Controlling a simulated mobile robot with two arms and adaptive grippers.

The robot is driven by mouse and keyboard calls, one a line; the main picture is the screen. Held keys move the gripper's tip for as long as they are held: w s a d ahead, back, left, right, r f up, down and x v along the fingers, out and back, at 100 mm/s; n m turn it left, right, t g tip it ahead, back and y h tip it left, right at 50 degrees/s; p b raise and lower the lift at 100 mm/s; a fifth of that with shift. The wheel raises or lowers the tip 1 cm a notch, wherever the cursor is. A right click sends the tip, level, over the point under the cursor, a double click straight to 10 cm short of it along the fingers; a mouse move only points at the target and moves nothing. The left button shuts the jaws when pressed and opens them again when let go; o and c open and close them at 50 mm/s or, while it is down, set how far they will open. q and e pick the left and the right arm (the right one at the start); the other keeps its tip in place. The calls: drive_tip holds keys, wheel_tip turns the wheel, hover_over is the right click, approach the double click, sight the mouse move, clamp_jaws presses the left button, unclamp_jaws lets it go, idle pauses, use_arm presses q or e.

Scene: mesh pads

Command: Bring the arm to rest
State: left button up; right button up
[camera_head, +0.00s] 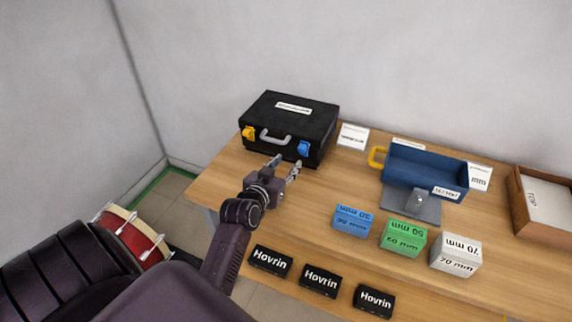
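My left arm reaches in from the lower left over the wooden table (318,205). My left gripper (284,166) is open, its two fingers spread and nothing seen between them. The fingertips show just in front of the closed black case (287,122), near its grey handle and blue latch; I cannot tell whether they touch it. My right gripper does not show in the head view.
A blue tray (425,168) with a yellow handle stands at the right. Blue (353,221), green (403,238) and white (455,254) blocks and black Hovrin boxes (320,281) line the front. A brown box (543,203) is far right. A red drum (135,236) stands below left.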

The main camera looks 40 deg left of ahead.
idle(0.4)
use_arm(q)
drive_tip(key=s+d+f+m+g+h, duration=0.3)
drive_tip(key=s+d+f+g, duration=0.3)
drive_tip(key=s+d, duration=0.55)
drive_tip(key=s+d+f+m+g, duration=0.15)
drive_tip(key=s+d, duration=0.25)
drive_tip(key=s, duration=0.6)
drive_tip(key=s+d+f+g, duration=0.2)
drive_tip(key=s+d+g, duration=0.15)
drive_tip(key=s, duration=0.55)
wheel_tip(320, 180, down, 28)
drive_tip(key=s+g, duration=0.1)
drive_tip(key=s, duration=0.1)
drive_tip(key=s+a+f+g+b, duration=0.1)
drive_tip(key=s+a+f, duration=0.1)
drive_tip(key=s+f, duration=1.4)
drive_tip(key=shift+s+a, duration=0.15)
drive_tip(key=shift+s, duration=0.3)
drive_tip(key=shift+m, duration=0.25)
